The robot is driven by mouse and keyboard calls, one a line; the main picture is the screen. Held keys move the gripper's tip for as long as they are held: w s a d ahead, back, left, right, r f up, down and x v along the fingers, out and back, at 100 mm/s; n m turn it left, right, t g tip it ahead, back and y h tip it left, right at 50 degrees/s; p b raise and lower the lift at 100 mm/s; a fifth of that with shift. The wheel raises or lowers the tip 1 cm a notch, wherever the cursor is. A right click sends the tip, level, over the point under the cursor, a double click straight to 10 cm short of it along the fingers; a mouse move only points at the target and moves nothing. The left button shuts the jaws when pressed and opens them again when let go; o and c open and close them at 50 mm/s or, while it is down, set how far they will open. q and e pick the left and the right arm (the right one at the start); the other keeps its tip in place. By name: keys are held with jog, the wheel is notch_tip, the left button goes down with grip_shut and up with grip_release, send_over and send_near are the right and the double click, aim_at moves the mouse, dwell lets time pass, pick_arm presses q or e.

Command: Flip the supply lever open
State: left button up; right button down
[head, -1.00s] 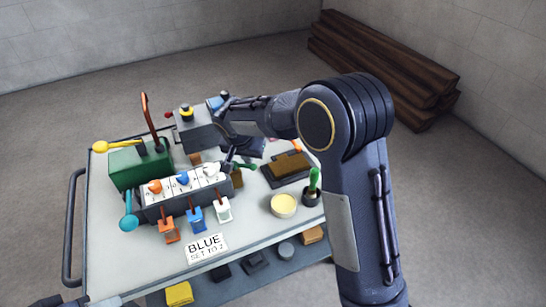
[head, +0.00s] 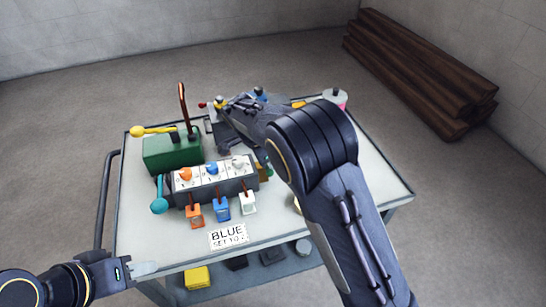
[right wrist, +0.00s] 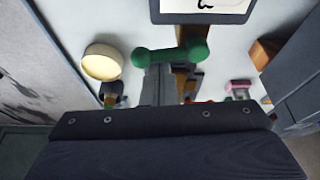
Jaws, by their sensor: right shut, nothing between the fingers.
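The console (head: 215,185) on the trolley has orange, blue and white knobs on its numbered top. A teal-knobbed lever (head: 159,204) stands at its left end. A green box (head: 172,152) behind it carries a yellow-handled lever (head: 152,130) lying to the left and a tall brown lever (head: 184,108). I cannot tell which lever is the supply one.
Orange, blue (head: 221,208) and white tags hang before the console. A card (head: 229,236) reading BLUE lies in front. A cream round dish (right wrist: 102,62) shows in the right wrist view. Timber beams (head: 420,75) lie by the wall. My right arm covers the trolley's right-middle.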

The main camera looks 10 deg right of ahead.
jog(key=shift+s+a, duration=0.15)
jog(key=shift+a, duration=0.1)
jog(key=shift+d, duration=0.15)
dwell(0.5)
notch_tip(320, 180, up, 10)
jog(key=p, duration=0.2)
jog(key=shift+p, duration=0.35)
jog(key=shift+d+r, duration=0.1)
